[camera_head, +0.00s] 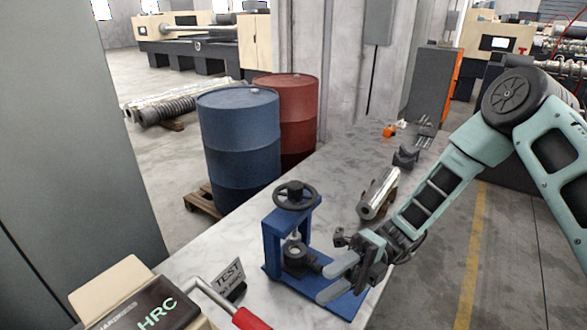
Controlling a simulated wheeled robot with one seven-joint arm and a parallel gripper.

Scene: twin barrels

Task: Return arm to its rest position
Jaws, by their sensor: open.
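My gripper (341,277) is at the end of my teal arm, which reaches in from the right side of the head view. Its two fingers are spread apart with nothing seen between them. They point left over the right side of the base of a blue press (318,217) with a black handwheel (295,195) on top. A dark round part (296,258) sits inside the press frame, just left of the fingertips. Whether the fingers touch the press base I cannot tell.
A metal cylinder (379,193) lies on the grey bench (340,165) behind my gripper. A TEST sign (230,277) and an HRC tester (140,305) stand at front left. A blue barrel (240,145) and a red barrel (290,110) stand beyond the bench. Floor at right is clear.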

